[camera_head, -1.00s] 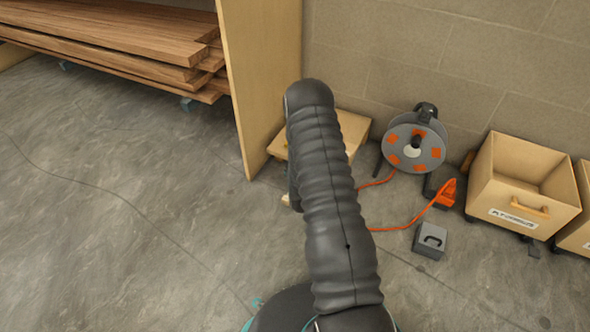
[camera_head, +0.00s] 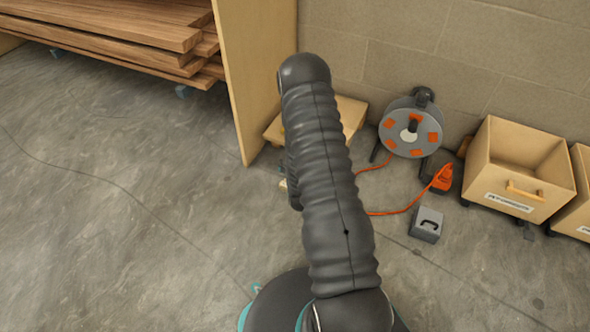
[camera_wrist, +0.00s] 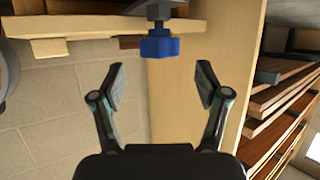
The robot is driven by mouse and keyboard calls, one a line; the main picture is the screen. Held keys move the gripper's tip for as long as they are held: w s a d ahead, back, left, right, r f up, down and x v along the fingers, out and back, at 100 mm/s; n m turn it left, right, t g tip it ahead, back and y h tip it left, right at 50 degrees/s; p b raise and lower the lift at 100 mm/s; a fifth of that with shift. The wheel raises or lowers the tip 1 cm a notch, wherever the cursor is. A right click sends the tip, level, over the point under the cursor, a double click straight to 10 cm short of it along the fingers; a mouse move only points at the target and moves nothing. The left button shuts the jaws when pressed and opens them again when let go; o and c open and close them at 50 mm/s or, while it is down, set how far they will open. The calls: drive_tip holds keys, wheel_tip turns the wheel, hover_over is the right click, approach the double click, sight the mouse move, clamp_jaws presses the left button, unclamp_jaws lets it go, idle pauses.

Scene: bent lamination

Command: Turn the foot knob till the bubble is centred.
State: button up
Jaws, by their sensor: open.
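In the wrist view, a blue foot knob (camera_wrist: 160,46) sits on a dark threaded stem under the edge of a light wooden board (camera_wrist: 100,36). My gripper (camera_wrist: 160,82) is open and empty, its two fingers spread below the knob in the picture. The knob lies just beyond the fingertips and lines up with the gap between them; I see no contact. No bubble shows in either view. In the head view, my arm hides most of the small wooden stand (camera_head: 350,115), and the knob and gripper are hidden.
A tall wooden panel (camera_head: 250,75) stands left of the stand, with stacked planks (camera_head: 120,40) beyond it. A cable reel (camera_head: 411,128) with an orange lead, a grey weight (camera_head: 426,224) and a wooden bin (camera_head: 518,175) are on the right. The floor at left is clear.

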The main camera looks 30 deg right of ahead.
drive_tip(key=shift+v, duration=2.8)
drive_tip(key=shift+f, duration=0.1)
drive_tip(key=s+a+f+g+y, duration=0.2)
drive_tip(key=s+f+g, duration=0.45)
drive_tip(key=f, duration=0.25)
drive_tip(key=s+a+r+g+y, duration=0.1)
drive_tip(key=s+a+r+g, duration=0.2)
drive_tip(key=s, duration=0.2)
drive_tip(key=s+a+r+n+p, duration=0.1)
drive_tip(key=s+a+r+p, duration=0.2)
drive_tip(key=r, duration=1.5)
drive_tip(key=s+a+r+n+t+y+p, duration=0.1)
drive_tip(key=s+a+r+p, duration=0.2)
drive_tip(key=r, duration=1.5)
drive_tip(key=s+a+r+n+t+p, duration=0.1)
drive_tip(key=s+a+r+p, duration=0.2)
drive_tip(key=s+r, duration=0.6)
wheel_tip(320, 180, up, 9)
drive_tip(key=shift+s+a+r+n+y, duration=0.2)
drive_tip(key=shift+a+n+y, duration=0.15)
drive_tip(key=shift+a, duration=0.35)
